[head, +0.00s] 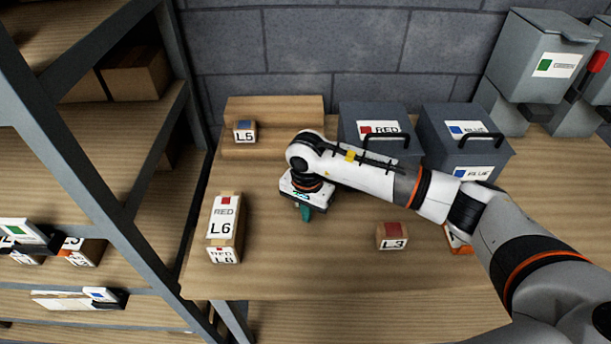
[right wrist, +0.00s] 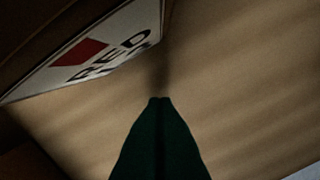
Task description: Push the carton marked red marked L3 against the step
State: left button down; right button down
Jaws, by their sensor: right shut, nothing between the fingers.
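The carton marked L3 (head: 392,237), small and with a red patch on top, stands on the table right of my right gripper, apart from it. The step (head: 285,108) is a raised wooden block at the back of the table, against the wall. My right gripper (head: 305,213) points down over the table left of the L3 carton, its dark green fingers shut and empty. The shut fingers (right wrist: 160,125) also show in the right wrist view, beside a white label (right wrist: 95,50) with a red mark and RED; I cannot tell which object bears it. My left gripper is out of view.
A blue-marked carton (head: 245,132) is by the step. Two grey bins, RED (head: 375,112) and BLUE (head: 465,115), stand behind my arm. Another carton (head: 457,243) is partly hidden. Shelving (head: 150,200) borders the left.

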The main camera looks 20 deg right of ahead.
jog(key=shift+w+d+b, duration=0.25)
jog(key=shift+w+b, duration=0.65)
jog(key=shift+b, duration=0.05)
jog(key=shift+w, duration=0.1)
jog(key=shift+w+d+b, duration=0.3)
jog(key=shift+w+b, duration=0.6)
jog(key=shift+b, duration=0.05)
jog(key=shift+w+d+b, duration=0.25)
jog(key=shift+w+b, duration=0.5)
jog(key=shift+w+d+b, duration=0.2)
jog(key=shift+w+b, duration=0.5)
jog(key=shift+s+a+p, duration=0.1)
jog(key=shift+s+p, duration=0.2)
jog(key=shift+s+a+p, duration=0.2)
jog(key=shift+s, duration=0.4)
jog(key=shift+s+a+p, duration=0.15)
jog(key=shift+s+p, duration=0.05)
jog(key=shift+s, duration=0.35)
jog(key=shift+r, duration=0.1)
